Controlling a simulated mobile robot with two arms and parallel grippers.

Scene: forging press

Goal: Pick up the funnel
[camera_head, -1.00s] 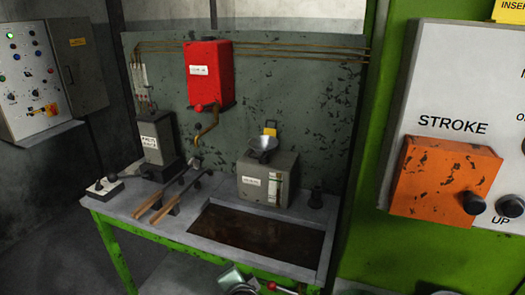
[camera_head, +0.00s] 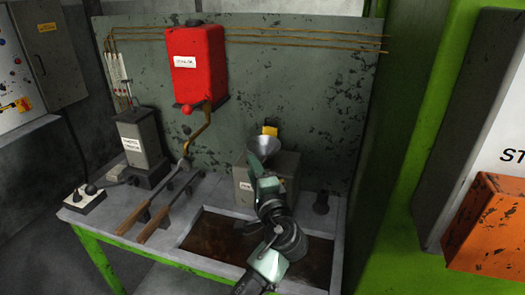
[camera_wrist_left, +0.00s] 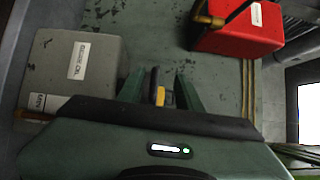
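I see no funnel in that view. I cannot tell whether the fingers touch the funnel. My right gripper is not in view.
A red tank (camera_head: 198,62) with a bent pipe hangs on the back panel. Wooden-handled tongs (camera_head: 150,217) and a dark labelled box (camera_head: 139,140) are at left. A sunken tray (camera_head: 206,236) lies in front.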

